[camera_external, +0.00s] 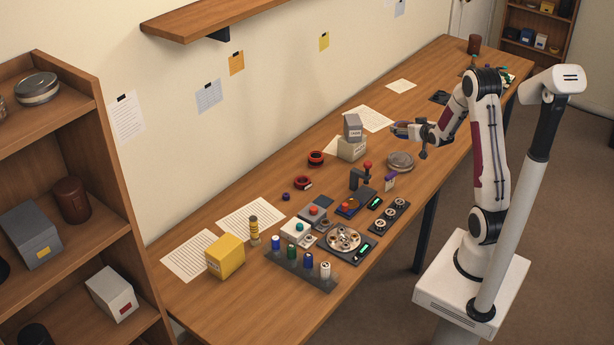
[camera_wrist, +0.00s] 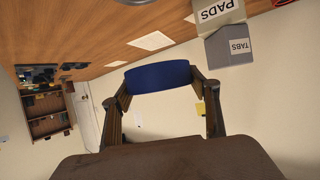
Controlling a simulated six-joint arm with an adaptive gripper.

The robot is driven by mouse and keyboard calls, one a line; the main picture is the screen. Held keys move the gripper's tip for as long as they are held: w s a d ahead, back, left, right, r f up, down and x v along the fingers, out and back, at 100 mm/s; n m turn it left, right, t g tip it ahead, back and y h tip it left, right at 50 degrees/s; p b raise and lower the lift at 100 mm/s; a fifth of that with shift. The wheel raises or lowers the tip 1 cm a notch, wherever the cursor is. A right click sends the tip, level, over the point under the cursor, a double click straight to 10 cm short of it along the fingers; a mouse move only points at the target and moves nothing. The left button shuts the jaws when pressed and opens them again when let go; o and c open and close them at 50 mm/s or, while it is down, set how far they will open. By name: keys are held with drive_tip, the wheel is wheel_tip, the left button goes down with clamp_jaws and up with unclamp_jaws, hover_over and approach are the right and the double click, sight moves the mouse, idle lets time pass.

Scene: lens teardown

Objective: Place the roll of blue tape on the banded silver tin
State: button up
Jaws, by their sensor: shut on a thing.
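The roll of blue tape (camera_wrist: 158,75) is held between the two fingertips of my gripper (camera_wrist: 160,84) in the wrist view. My gripper (camera_external: 400,129) is shut on it, raised above the table and pointing left in the outside view. There the tape is too small to make out. A round silver tin (camera_external: 400,162) sits on the table below my gripper and apart from it.
A grey TABS box (camera_wrist: 230,46) rests on a PADS box (camera_external: 351,149), left of my gripper. Red rings (camera_external: 316,158), a red-knobbed lever (camera_external: 367,170) and several devices occupy the near table. Papers (camera_external: 371,118) lie behind. A wall shelf (camera_external: 210,18) juts out above.

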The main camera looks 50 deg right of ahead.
drive_tip(key=shift+f, duration=0.95)
hover_over(401, 159)
drive_tip(key=shift+w+d+f, duration=0.1)
drive_tip(key=shift+d+f, duration=0.05)
drive_tip(key=shift+f, duration=2.8)
drive_tip(key=shift+f, duration=2.1)
drive_tip(key=o, duration=1.1)
drive_tip(key=shift+f, duration=0.1)
